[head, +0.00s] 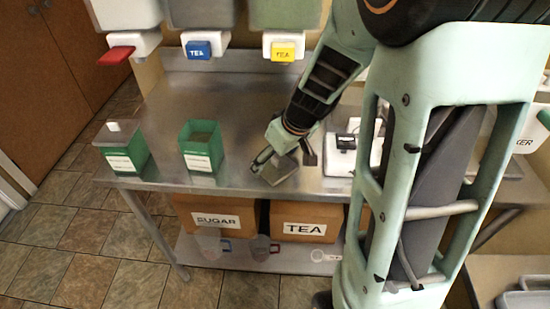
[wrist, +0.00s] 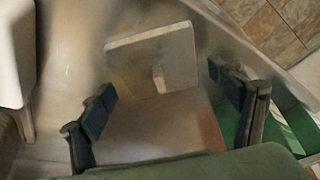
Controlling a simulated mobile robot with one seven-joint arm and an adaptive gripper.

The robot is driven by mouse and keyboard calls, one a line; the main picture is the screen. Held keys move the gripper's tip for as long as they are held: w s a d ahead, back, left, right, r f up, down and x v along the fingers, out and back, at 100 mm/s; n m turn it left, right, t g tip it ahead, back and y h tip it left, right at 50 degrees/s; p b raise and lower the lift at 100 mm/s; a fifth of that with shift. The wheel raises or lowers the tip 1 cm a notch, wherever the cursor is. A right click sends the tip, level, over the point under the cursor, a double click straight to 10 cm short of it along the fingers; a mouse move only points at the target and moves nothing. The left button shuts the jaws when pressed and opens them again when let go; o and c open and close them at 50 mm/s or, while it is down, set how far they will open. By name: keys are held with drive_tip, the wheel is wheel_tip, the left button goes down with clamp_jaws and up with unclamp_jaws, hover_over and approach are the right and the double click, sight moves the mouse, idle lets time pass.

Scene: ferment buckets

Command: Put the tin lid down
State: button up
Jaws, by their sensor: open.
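The tin lid (head: 279,172) is a grey square plate on the steel counter near its front edge. In the wrist view the lid (wrist: 172,50) shows a small pale knob and lies just beyond my fingertips. My gripper (head: 281,158) is open; in the wrist view its two dark fingers (wrist: 160,88) stand apart, with the knob between them, not visibly touching it. An open green tin (head: 201,152) stands left of the lid. Another green tin (head: 123,157) at the far left has a grey lid with a white knob on top.
A white scale-like device (head: 342,160) stands right of my gripper. Dispensers with red, blue (head: 199,50) and yellow (head: 284,52) levers hang above the counter (head: 180,100). Boxes labelled SUGAR (head: 214,219) and TEA (head: 304,223) sit below. The counter behind the tins is clear.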

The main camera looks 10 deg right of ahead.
drive_tip(key=shift+r, duration=0.1)
drive_tip(key=shift+r+p, duration=0.2)
drive_tip(key=shift+p, duration=0.15)
drive_tip(key=p+v, duration=0.6)
drive_tip(key=v, duration=0.5)
drive_tip(key=shift+s+r, duration=0.2)
drive_tip(key=shift+r, duration=0.1)
drive_tip(key=shift+d, duration=0.1)
